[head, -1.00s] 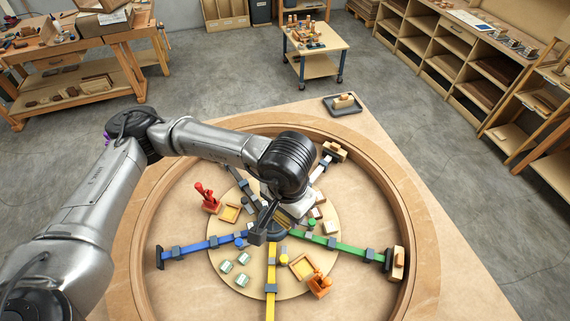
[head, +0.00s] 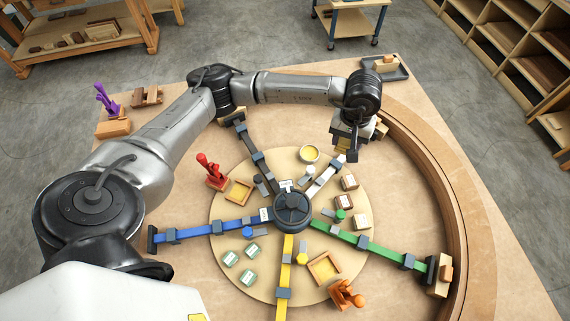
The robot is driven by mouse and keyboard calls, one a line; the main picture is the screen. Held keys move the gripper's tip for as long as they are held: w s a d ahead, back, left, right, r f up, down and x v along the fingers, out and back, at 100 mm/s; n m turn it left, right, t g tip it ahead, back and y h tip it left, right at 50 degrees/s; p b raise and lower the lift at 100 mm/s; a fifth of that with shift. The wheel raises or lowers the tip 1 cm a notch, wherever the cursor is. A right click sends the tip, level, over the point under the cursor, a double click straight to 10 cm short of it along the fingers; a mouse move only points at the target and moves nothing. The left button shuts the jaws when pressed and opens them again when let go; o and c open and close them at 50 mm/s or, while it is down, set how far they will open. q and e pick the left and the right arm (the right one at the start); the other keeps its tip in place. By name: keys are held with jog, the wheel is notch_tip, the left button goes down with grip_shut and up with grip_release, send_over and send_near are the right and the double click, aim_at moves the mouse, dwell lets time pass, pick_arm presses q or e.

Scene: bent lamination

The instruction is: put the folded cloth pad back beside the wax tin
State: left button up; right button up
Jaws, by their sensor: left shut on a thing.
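A round tin with yellow wax (head: 309,153) stands open at the far side of the round board, left of the white bar clamp. My left gripper (head: 350,153) points down at the far end of that clamp, to the right of the tin. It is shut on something. A small yellowish piece (head: 342,145) shows at its fingers and looks like the folded cloth pad, but the gripper hides much of it. The gripper and the tin are apart. My right gripper is not in view.
Coloured bar clamps radiate from a dark hub (head: 292,211). The white clamp (head: 325,172) lies close to the gripper. A curved wooden form (head: 462,220) rings the right side.

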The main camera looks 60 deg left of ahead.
pick_arm(q)
jog(key=w+a+f+n+b, duration=0.1)
jog(key=a+f+n+b, duration=0.2)
jog(key=f, duration=0.4)
jog(key=w+a+f+b, duration=0.1)
jog(key=a+f+b, duration=0.3)
jog(key=f, duration=0.3)
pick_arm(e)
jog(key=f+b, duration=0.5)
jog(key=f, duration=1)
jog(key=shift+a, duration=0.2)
pick_arm(q)
jog(key=n, duration=0.4)
send_over(285, 154)
notch_tip(285, 154, down, 18)
jog(key=shift+s+r+b, duration=0.15)
jog(key=shift+r+b, duration=0.1)
jog(key=shift+b, duration=0.05)
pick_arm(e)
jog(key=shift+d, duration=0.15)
pick_arm(q)
jog(key=shift+f, duration=2.05)
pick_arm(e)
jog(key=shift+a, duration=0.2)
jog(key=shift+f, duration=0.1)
